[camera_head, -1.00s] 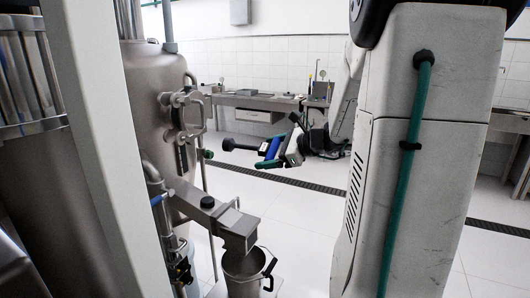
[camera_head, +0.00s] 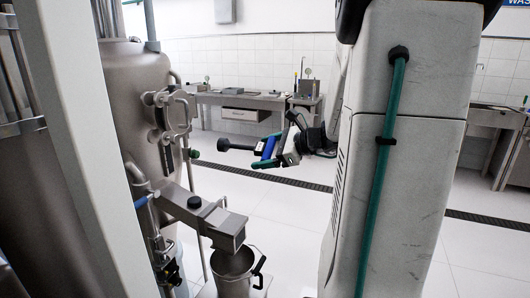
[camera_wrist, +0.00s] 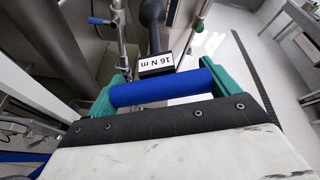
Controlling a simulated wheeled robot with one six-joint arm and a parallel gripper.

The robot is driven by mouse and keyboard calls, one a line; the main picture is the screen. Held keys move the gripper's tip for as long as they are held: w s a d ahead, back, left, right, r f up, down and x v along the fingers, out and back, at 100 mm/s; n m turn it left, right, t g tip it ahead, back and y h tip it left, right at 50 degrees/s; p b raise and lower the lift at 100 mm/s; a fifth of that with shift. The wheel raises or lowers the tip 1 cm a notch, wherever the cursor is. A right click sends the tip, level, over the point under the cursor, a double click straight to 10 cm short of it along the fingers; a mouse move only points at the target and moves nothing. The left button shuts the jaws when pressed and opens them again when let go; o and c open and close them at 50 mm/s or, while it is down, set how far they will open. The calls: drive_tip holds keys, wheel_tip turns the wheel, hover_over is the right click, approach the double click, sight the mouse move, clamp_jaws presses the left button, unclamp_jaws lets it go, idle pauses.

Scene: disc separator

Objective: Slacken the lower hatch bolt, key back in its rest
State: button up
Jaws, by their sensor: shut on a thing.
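The key has a blue handle (camera_wrist: 135,95), a white block marked "16 N m" (camera_wrist: 156,65) and a dark shaft and head beyond it. My gripper (camera_wrist: 162,86) is shut on the blue handle, with green fingers at both ends of it. In the head view my gripper (camera_head: 270,153) holds the key (camera_head: 240,144) in the air, its dark head pointing left toward the vessel. The hatch (camera_head: 174,115) is on the steel vessel's right side, apart from the key. I cannot make out the lower bolt clearly. I cannot identify the key's rest.
A steel outlet box (camera_head: 205,217) juts from the vessel (camera_head: 130,100), above a metal pail (camera_head: 232,268). A thin post with a green knob (camera_head: 194,153) stands beside the hatch. A workbench (camera_head: 255,100) lines the back wall. The floor between is open, with a dark drain strip.

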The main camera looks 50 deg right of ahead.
drive_tip(key=shift+s+d, duration=0.4)
drive_tip(key=shift+s, duration=0.35)
drive_tip(key=shift+s+d, duration=0.4)
drive_tip(key=shift+s, duration=0.3)
drive_tip(key=shift+s+d, duration=0.4)
drive_tip(key=shift+s, duration=0.35)
